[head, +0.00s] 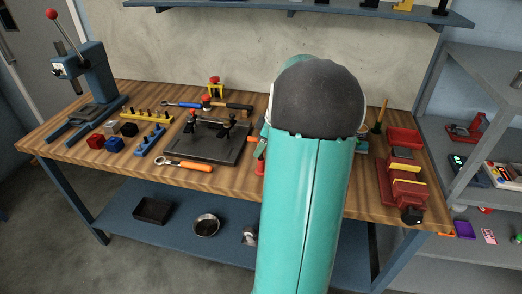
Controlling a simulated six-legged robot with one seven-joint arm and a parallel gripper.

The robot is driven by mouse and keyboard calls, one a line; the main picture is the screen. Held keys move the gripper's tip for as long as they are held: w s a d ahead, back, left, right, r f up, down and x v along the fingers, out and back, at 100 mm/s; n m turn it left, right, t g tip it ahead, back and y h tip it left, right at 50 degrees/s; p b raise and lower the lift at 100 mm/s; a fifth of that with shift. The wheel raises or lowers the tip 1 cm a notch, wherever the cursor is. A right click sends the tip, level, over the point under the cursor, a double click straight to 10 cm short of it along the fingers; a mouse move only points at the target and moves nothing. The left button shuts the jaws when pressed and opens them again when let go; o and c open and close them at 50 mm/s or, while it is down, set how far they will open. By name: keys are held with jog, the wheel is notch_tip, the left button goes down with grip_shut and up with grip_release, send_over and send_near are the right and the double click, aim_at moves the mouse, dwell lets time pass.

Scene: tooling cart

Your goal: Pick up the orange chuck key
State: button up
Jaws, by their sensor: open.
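I cannot pick out the orange chuck key for certain. A small orange piece (252,139) shows on the wooden bench just left of my arm, next to the dark plate; it may be part of the key, with the rest hidden. An orange-handled wrench-like tool (196,165) lies at the bench's front edge, left of my arm. My teal arm with its dark round joint fills the middle of the head view. My gripper is hidden behind it.
The wooden bench (60,146) holds a blue press (88,80) at the left, a dark fixture plate (200,146), colored blocks and a yellow rack (147,115). A grey shelf unit is beyond. Bare wood shows along the front left.

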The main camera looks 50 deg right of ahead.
grip_shut()
dwell(0.3)
notch_tip(320, 180, up, 10)
jog(key=shift+f, duration=0.1)
dwell(0.3)
dwell(0.5)
